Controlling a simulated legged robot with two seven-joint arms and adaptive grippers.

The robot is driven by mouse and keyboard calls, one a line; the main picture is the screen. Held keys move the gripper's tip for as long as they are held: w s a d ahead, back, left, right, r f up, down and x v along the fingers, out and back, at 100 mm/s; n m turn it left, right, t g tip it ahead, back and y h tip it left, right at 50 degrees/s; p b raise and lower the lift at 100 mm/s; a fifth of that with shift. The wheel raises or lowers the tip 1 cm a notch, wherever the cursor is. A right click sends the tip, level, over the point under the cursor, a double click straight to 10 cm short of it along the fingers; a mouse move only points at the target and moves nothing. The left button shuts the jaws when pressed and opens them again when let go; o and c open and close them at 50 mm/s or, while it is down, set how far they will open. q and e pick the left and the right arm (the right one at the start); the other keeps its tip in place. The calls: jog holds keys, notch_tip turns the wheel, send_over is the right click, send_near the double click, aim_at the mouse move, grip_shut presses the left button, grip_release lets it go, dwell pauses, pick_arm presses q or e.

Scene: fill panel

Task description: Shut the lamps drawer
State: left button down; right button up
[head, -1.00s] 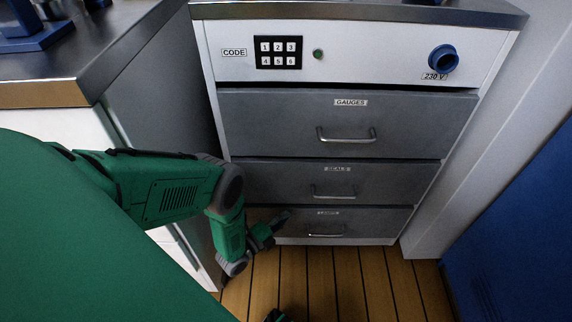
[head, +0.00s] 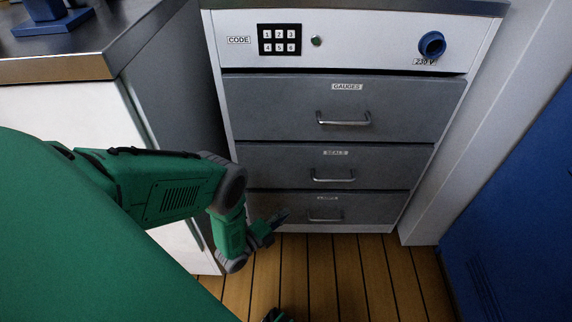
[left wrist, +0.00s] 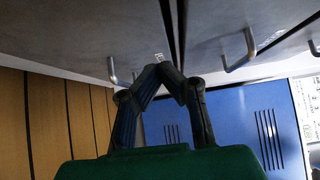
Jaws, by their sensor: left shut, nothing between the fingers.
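The lamps drawer (head: 365,208) is the lowest of three grey drawers, with a bar handle (head: 325,217) and a small label. Its front looks flush or nearly flush with the fronts above; a slight gap cannot be ruled out. My left gripper (head: 284,214) is shut and empty in front of the left part of this drawer. In the left wrist view its fingertips (left wrist: 168,70) meet near the lamps label, beside the lamps drawer front (left wrist: 70,35) and its handle (left wrist: 118,74). Whether they touch the front cannot be told.
The seals drawer (head: 390,165) and gauges drawer (head: 410,108) above look shut. A white side cabinet (head: 60,110) with a grey top stands at left, close to my left arm. A blue panel (head: 515,200) is at right. Wooden floor (head: 350,275) is free in front.

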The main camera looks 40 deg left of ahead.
pick_arm(q)
jog(key=s+a+p, duration=0.2)
jog(key=s, duration=0.7)
jog(key=w+d+r+n+g+y, duration=0.1)
jog(key=d+r+n+g+y, duration=0.15)
jog(key=d+n+g, duration=0.6)
jog(key=s+a+r+n+g, duration=0.2)
jog(key=s+r+n+g, duration=0.6)
jog(key=s+r+n, duration=0.5)
jog(key=s+r+m+p, duration=0.2)
jog(key=s+r+p, duration=0.2)
jog(key=r+p, duration=0.9)
jog(key=shift+a+r+g, duration=0.15)
jog(key=shift+r+g, duration=0.2)
jog(key=shift+r, duration=0.35)
pick_arm(e)
notch_tip(320, 180, up, 16)
jog(key=shift+w+a, duration=0.25)
jog(key=shift+a, duration=0.15)
